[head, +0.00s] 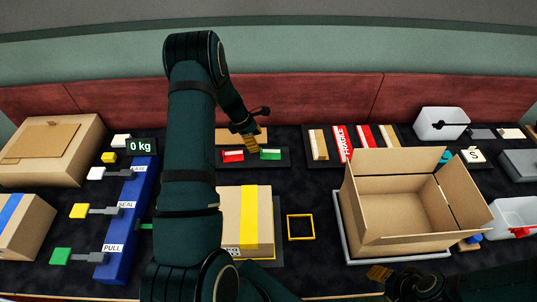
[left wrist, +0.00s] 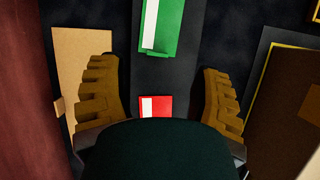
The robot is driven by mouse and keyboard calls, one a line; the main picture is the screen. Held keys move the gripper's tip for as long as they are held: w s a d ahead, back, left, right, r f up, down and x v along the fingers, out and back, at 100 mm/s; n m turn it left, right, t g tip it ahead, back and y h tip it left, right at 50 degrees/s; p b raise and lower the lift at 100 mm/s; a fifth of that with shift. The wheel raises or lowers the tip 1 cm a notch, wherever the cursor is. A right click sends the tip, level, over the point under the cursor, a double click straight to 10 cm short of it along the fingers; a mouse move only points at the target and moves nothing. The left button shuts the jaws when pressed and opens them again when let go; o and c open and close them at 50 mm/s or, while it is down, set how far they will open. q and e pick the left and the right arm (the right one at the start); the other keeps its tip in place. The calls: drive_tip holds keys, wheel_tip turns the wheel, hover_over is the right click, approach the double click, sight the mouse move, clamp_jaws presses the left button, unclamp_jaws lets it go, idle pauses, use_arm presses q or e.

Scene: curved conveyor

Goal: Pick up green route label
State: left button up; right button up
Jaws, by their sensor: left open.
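The green route label (head: 271,154), with a white strip, lies flat on a dark tray (head: 284,163) at the back middle. In the left wrist view the green label (left wrist: 168,28) is at the top, beyond the fingertips. A red label (head: 233,155) lies beside it on the tray; it also shows in the left wrist view (left wrist: 155,106), between the fingers and partly hidden. My left gripper (head: 245,143) is open and empty, above the tray near the green label's left end. My right gripper (head: 379,273) is at the front right; its fingers are only partly visible.
A cardboard piece (head: 255,134) lies behind the labels. An open carton (head: 400,195) stands at right, and a yellow-taped box (head: 246,218) in front. A yellow square frame (head: 300,227) lies beside that box. A blue panel with levers (head: 130,215) stands at left.

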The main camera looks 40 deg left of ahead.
sight(265, 153)
use_arm(q)
drive_tip(key=shift+a+b+x, duration=0.15)
drive_tip(key=shift+x, duration=1.45)
drive_tip(key=shift+a+b+x, duration=0.15)
drive_tip(key=shift+a+x, duration=0.05)
drive_tip(key=shift+x, duration=1.4)
drive_tip(key=shift+s+f, duration=0.1)
drive_tip(key=c, duration=0.8)
